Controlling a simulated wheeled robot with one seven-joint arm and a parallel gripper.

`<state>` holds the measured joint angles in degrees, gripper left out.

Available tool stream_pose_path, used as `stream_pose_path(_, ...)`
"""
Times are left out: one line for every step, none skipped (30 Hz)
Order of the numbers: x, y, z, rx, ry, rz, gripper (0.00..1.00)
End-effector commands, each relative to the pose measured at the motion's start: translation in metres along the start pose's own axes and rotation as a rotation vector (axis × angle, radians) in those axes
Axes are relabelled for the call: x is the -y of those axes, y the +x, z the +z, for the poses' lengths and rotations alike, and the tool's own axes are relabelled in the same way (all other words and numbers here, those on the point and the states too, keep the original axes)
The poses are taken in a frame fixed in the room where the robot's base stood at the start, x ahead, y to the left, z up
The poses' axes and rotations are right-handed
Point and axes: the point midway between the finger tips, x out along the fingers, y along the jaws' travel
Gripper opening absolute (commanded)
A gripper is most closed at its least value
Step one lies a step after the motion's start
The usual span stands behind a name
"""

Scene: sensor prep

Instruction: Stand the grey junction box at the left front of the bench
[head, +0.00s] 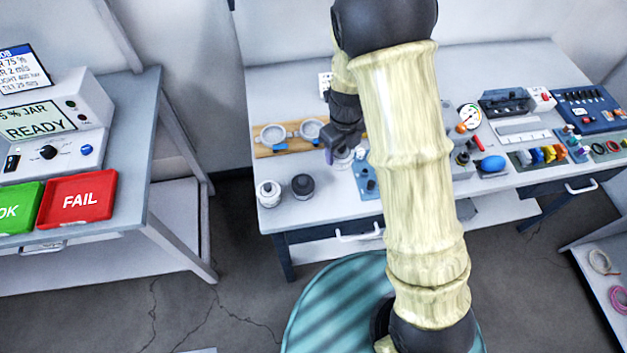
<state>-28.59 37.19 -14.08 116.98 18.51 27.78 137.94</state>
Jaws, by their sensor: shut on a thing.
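My gripper (343,157) is over the bench (290,222), right of the board with two rings. It is shut on a small light grey thing (343,161), which looks like the grey junction box. The fingers and wrist hide much of it, and I cannot tell whether it touches the bench top. At the left front of the bench stand a white round device (269,193) and, to its right, a dark grey round one (303,185).
A wooden board with two ring holders (272,135) lies behind the round devices. A blue plate (366,180) is right of my gripper. Gauges, connectors and a blue panel (590,108) crowd the bench's right. A side table with a red FAIL tray (78,199) stands left.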

Motion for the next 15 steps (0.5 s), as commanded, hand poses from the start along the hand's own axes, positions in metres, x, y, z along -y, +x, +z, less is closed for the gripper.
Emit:
stream_pose_path(0.000, 0.007, -0.001, -0.004, 0.001, 0.002, 0.32)
stream_pose_path(0.000, 0.011, -0.001, -0.004, 0.001, 0.002, 0.32)
stream_pose_path(0.000, 0.018, -0.001, -0.005, 0.001, 0.003, 0.32)
stream_pose_path(0.000, 0.024, -0.002, -0.005, 0.002, 0.003, 0.32)
stream_pose_path(0.000, 0.029, -0.002, -0.006, 0.002, 0.003, 0.32)
stream_pose_path(0.000, 0.037, -0.002, -0.006, 0.001, 0.003, 0.32)
stream_pose_path(0.000, 0.042, -0.002, -0.005, 0.001, 0.003, 0.32)
stream_pose_path(0.000, 0.047, -0.002, -0.004, 0.001, 0.003, 0.32)
stream_pose_path(0.000, 0.052, -0.001, -0.004, 0.001, 0.002, 0.32)
stream_pose_path(0.000, 0.055, -0.001, -0.003, 0.001, 0.001, 0.32)
stream_pose_path(0.000, 0.057, -0.001, -0.002, 0.000, 0.001, 0.32)
stream_pose_path(0.000, 0.058, -0.001, -0.002, 0.000, 0.000, 0.32)
stream_pose_path(0.000, 0.059, 0.000, -0.001, 0.000, 0.000, 0.32)
stream_pose_path(0.000, 0.059, 0.000, -0.001, 0.000, 0.000, 0.32)
stream_pose_path(0.000, 0.059, 0.000, 0.000, 0.000, 0.000, 0.32)
